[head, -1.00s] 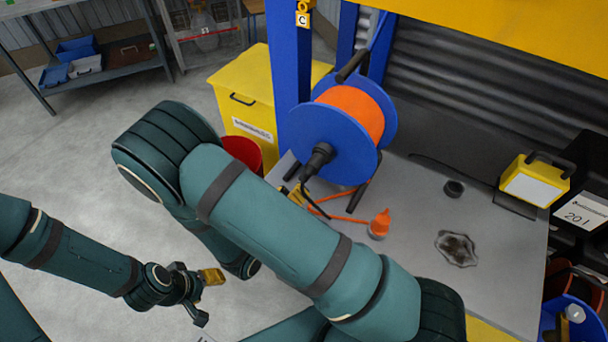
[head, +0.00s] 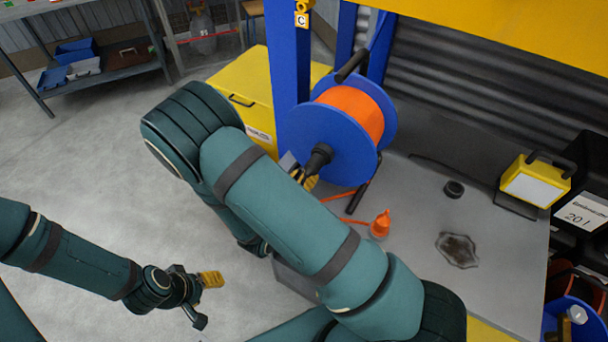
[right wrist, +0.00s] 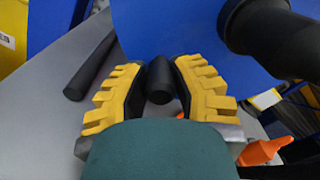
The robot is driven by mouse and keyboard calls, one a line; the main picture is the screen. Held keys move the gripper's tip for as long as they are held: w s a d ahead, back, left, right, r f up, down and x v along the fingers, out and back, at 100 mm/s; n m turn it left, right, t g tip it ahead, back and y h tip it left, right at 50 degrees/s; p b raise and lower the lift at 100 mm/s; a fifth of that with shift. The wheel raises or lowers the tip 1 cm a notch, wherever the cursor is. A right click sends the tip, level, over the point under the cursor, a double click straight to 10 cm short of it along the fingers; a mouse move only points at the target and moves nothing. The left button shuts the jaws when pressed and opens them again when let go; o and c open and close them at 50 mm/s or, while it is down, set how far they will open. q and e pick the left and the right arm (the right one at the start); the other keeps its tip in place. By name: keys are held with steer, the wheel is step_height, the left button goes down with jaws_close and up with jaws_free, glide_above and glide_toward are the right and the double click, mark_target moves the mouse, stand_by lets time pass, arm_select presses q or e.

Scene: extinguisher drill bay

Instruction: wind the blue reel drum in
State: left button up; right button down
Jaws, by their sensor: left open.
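The reel drum has blue discs (head: 325,130) and an orange cable winding (head: 352,108). It stands on the grey bench, with a thick black part (head: 318,160) on its near face. My right gripper (head: 308,181) is at the lower left of that face, mostly hidden by my arm. In the right wrist view its yellow-padded fingers (right wrist: 160,85) lie either side of a short black cylindrical grip (right wrist: 160,80); whether they press on it I cannot tell. The blue disc (right wrist: 190,35) fills the background there. My left gripper (head: 204,298) is open and empty, low at left, far from the reel.
An orange plug-like piece (head: 380,223) and a small black cap (head: 454,189) are on the bench (head: 410,270), near a dark stain (head: 457,250). A yellow lamp (head: 535,182) stands at the right. A blue post (head: 289,70) and yellow bin (head: 238,85) are left of the reel.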

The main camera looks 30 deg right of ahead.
mark_target(299, 122)
steer(key=shift+w+r, duration=0.1)
stand_by(0.3)
